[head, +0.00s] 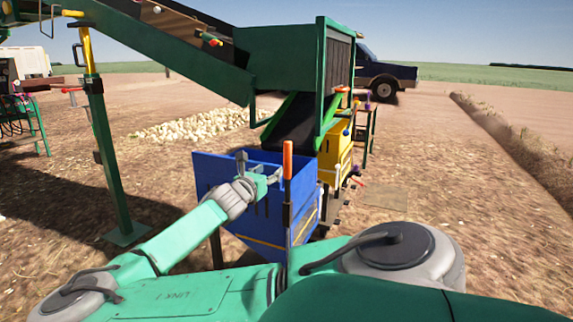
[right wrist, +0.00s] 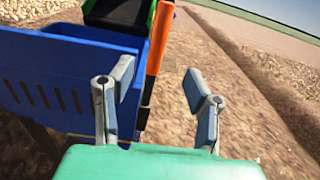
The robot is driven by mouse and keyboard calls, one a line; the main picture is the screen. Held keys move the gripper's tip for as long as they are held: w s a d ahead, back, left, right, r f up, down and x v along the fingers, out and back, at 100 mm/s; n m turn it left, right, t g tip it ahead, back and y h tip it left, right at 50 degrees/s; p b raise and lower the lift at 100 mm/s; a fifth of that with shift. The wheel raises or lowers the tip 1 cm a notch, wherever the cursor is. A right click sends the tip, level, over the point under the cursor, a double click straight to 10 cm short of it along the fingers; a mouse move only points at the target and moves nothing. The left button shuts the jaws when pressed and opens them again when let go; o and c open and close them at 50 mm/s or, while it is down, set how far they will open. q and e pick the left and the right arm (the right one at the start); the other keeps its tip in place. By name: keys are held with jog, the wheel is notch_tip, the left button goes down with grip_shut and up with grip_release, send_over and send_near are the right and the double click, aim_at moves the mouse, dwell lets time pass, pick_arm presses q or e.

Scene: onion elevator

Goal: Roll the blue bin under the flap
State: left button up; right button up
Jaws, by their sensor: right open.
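The blue bin (head: 222,175) stands in front of the elevator's discharge end. An upright orange handle (head: 287,160) rises at its near right side. The dark flap (head: 293,125) hangs below the green hopper, beyond the bin. My right gripper (head: 260,170) is open at the bin, just left of the handle in the head view. In the right wrist view, the orange handle (right wrist: 158,45) shows between the open fingers (right wrist: 160,85), and the blue bin (right wrist: 50,75) fills the left side. I cannot tell whether the fingers touch the handle. My left gripper is not in view.
A yellow bin (head: 335,148) stands behind the blue bin on the right. The green elevator (head: 285,60) rises overhead, with a support post (head: 108,160) at left. An onion pile (head: 195,125) lies behind. Open dirt lies to the right.

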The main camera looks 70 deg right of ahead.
aim_at(286, 159)
jog(key=d, duration=0.4)
jog(key=s+d+b, duration=0.1)
jog(key=d, duration=0.9)
jog(key=shift+s+f, duration=0.1)
jog(key=shift+s, duration=0.15)
grip_shut()
